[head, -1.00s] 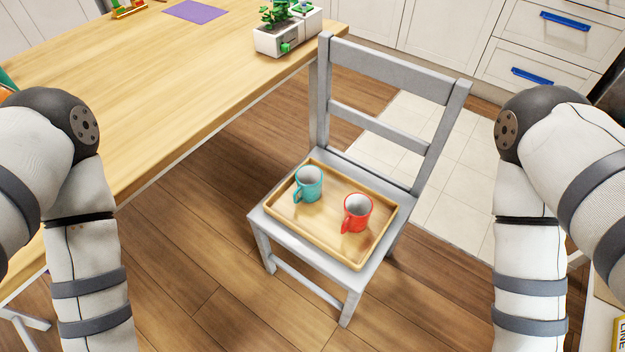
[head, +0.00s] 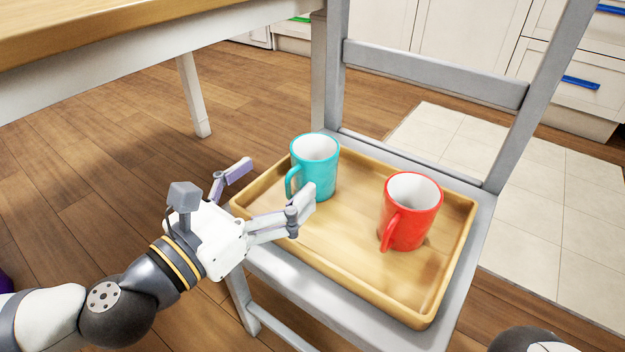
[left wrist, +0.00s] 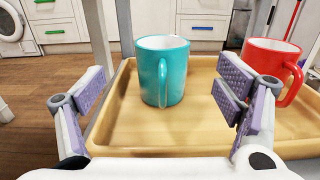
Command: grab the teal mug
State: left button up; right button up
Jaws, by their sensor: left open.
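The teal mug (head: 318,166) stands upright and empty in a wooden tray (head: 345,265) on a grey chair, towards the tray's far left. Its handle points to the left and towards me. My left gripper (head: 272,187) is open and empty at the tray's left edge, its fingers pointing at the mug. In the left wrist view the teal mug (left wrist: 163,72) is ahead, between and beyond the two fingertips, with its handle facing the camera. The mug is not between the finger pads. My right gripper does not show.
A red mug (head: 410,212) stands in the tray to the right of the teal one. The chair's back (head: 440,72) rises behind the tray. A wooden table (head: 130,40) is at the upper left. The tray's front part is bare.

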aim_at(302, 162)
pick_arm(q)
jog(key=b+x, duration=0.1)
jog(key=x, duration=0.8)
jog(key=shift+w+d, duration=0.1)
jog(key=shift+d, duration=0.1)
jog(key=c, duration=1.5)
